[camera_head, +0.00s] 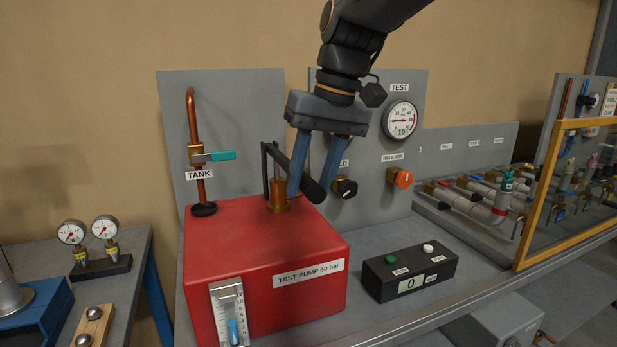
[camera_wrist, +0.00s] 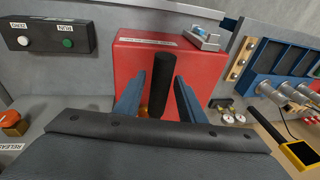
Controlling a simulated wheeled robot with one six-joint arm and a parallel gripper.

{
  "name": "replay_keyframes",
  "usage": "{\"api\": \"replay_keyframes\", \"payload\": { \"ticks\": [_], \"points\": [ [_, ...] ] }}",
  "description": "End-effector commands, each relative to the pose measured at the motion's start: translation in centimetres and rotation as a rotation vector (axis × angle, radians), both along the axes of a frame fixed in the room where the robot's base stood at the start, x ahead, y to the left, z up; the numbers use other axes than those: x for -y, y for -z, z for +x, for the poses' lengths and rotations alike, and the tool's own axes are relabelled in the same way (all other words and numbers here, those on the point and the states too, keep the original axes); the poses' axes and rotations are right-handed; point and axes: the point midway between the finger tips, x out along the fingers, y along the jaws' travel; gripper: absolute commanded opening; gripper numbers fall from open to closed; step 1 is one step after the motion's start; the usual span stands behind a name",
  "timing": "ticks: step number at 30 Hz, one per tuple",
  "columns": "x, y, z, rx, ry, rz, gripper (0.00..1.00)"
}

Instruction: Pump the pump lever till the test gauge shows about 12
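The red test pump box (camera_head: 255,245) stands on the bench, labelled "TEST PUMP 60 bar". Its black pump lever handle (camera_head: 311,188) slopes down toward the right from a dark frame by a brass cylinder (camera_head: 279,193). My gripper (camera_head: 309,192) is over the box with its blue fingers apart, one on each side of the handle. In the wrist view the handle (camera_wrist: 160,75) lies between the fingers (camera_wrist: 155,95), with gaps seen on both sides. The test gauge (camera_head: 400,120) hangs on the panel behind; its small window seems to read 10.
An orange release knob (camera_head: 402,178) and a black knob (camera_head: 344,187) are on the panel. A tank valve with a teal handle (camera_head: 219,156) is at left. A dark box (camera_head: 408,272) with green and white buttons shows 0. A yellow-framed screen (camera_head: 541,190) stands right.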

Motion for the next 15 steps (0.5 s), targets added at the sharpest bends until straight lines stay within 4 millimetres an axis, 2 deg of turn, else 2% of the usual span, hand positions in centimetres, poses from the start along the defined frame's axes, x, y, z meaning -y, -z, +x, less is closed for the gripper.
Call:
{"api": "replay_keyframes", "payload": {
  "ticks": [10,15],
  "points": [
    [0.0,-0.4,0.1,0.005,0.001,0.004,0.42],
    [0.4,-2.2,0.0,0.008,0.002,0.004,0.42]
  ]
}}
